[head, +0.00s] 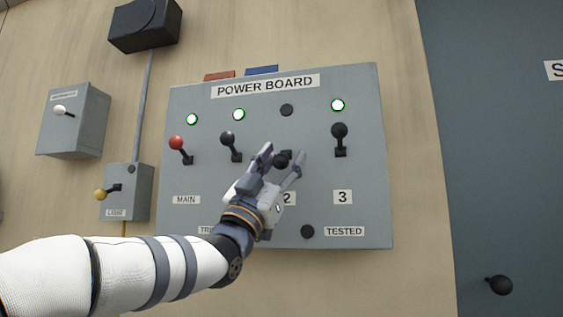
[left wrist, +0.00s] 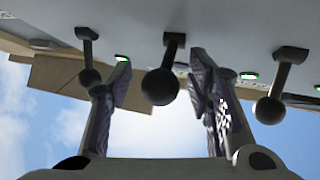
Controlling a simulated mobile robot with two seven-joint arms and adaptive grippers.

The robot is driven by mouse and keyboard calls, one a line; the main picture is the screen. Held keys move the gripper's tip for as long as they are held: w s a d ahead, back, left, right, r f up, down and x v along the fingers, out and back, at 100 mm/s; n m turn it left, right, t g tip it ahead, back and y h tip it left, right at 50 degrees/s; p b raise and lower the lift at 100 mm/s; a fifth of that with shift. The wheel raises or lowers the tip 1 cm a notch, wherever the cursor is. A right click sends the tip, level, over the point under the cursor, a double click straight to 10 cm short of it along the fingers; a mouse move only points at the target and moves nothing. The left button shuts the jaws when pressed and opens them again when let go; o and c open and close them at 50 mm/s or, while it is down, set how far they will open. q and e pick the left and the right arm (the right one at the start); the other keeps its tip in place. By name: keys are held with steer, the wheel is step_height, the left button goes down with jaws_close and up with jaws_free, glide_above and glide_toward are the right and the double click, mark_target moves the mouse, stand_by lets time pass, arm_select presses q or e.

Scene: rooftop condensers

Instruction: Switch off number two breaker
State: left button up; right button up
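The grey power board (head: 365,215) is on the wall. Its number two breaker lever (head: 281,162) has a black knob that sits slightly below its base, unlike the neighbouring levers, whose knobs stand above their bases. The round lamp (head: 287,110) above it is dark. The "2" label (head: 289,198) is partly hidden by my left gripper (head: 281,157). This gripper is open, with a finger on either side of the number two knob. In the left wrist view the black knob (left wrist: 160,87) hangs between the spread fingers (left wrist: 160,90), with gaps on both sides. My right gripper is out of view.
The red main lever (head: 177,143), the black number one lever (head: 227,139) and the number three lever (head: 339,131) are up, under lit green lamps. A dark lamp (head: 307,232) is by "TESTED". Small boxes with a white lever (head: 60,110) and yellow lever (head: 101,194) are left.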

arm_select(q)
steer(key=shift+s+a, duration=0.1)
steer(key=v, duration=1.2)
